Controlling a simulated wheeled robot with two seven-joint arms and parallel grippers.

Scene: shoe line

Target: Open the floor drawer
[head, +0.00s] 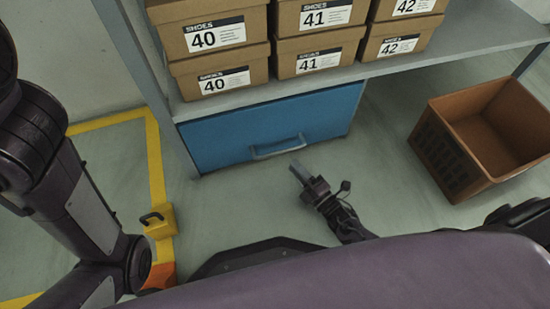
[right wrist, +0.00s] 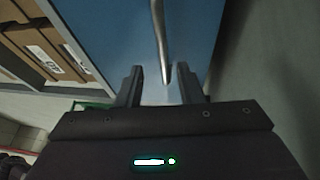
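The floor drawer (head: 225,142) has a blue front and sits shut under the grey shelf. The blue front also shows there (right wrist: 100,25). My left arm is at the left; its gripper is out of view.
Several shoe boxes (head: 215,80) stand on the grey shelf (head: 465,58) above the drawer. An empty brown crate (head: 450,160) is on the floor at the right. A yellow object (head: 160,225) with a black handle stands at the left by yellow floor tape (head: 154,150).

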